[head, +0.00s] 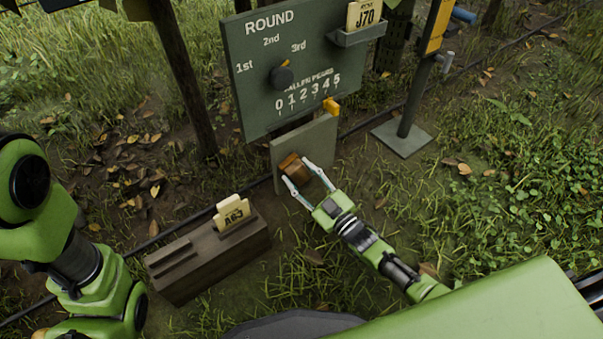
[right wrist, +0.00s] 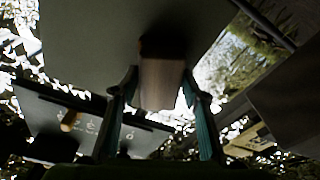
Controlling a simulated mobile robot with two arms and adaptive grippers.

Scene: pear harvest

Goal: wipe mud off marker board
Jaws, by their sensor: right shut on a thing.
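The large green board (head: 247,85) reads ROUND, with 1st, 2nd and 3rd, a dark round knob and a row of numbers. A smaller plain grey-green panel (head: 318,148) stands below it, and shows in the right wrist view (right wrist: 90,45). My right gripper (head: 296,172) is shut on a brown wooden block (head: 294,165) in front of this panel's lower part. In the right wrist view the block (right wrist: 161,85) sits between the fingers, its dark far end at the panel; I cannot tell whether it touches. I see no clear mud. My left gripper is out of view.
A wooden box (head: 190,278) with an A63 card (head: 233,213) stands on the ground left of my right gripper. A tray (head: 358,33) on the board holds a J70 card (head: 365,14). A post on a flat base (head: 402,139) stands right. Grass to the right is open.

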